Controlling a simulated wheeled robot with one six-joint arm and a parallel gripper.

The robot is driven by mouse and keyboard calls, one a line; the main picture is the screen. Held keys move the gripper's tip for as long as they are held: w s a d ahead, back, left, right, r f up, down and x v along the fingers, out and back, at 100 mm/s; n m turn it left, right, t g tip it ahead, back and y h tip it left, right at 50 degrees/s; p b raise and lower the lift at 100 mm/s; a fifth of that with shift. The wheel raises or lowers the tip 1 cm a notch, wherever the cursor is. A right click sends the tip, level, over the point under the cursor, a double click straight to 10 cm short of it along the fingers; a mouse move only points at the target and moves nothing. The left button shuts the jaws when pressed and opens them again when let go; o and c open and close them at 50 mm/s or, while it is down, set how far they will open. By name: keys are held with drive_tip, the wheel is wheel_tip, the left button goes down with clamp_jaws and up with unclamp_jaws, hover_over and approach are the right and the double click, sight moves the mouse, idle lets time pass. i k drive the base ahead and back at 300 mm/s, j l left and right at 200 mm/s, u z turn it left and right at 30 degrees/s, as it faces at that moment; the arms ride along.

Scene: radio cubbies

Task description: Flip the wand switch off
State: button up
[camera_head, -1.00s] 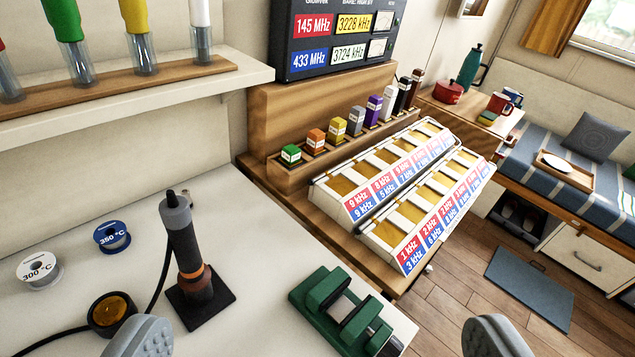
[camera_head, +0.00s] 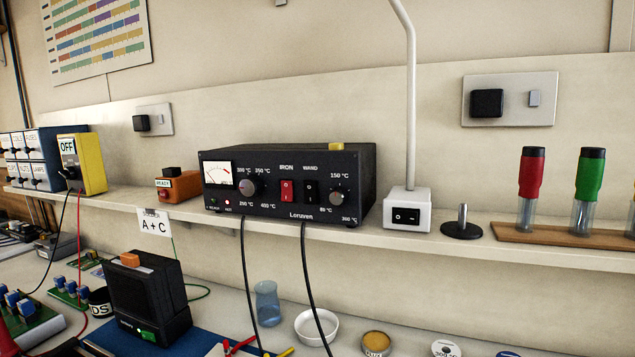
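A black control unit (camera_head: 285,183) stands on the long shelf in the middle of the view. Its front carries the labels IRON and WAND. The wand switch (camera_head: 310,191) is a black rocker under WAND. The iron switch (camera_head: 287,190) beside it on the left is red. Which way the wand rocker is tipped is too small to tell. Another knob (camera_head: 248,187) and a meter (camera_head: 218,173) are on the left. My gripper is not in view.
On the shelf (camera_head: 460,258), a white lamp base (camera_head: 406,211) with a black rocker stands right of the unit, and an orange box (camera_head: 178,186) left. Cables hang below the unit. A black device (camera_head: 147,300) and a white bowl (camera_head: 316,327) are on the bench below.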

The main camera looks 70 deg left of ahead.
sight(311, 188)
drive_tip(key=u, duration=1.95)
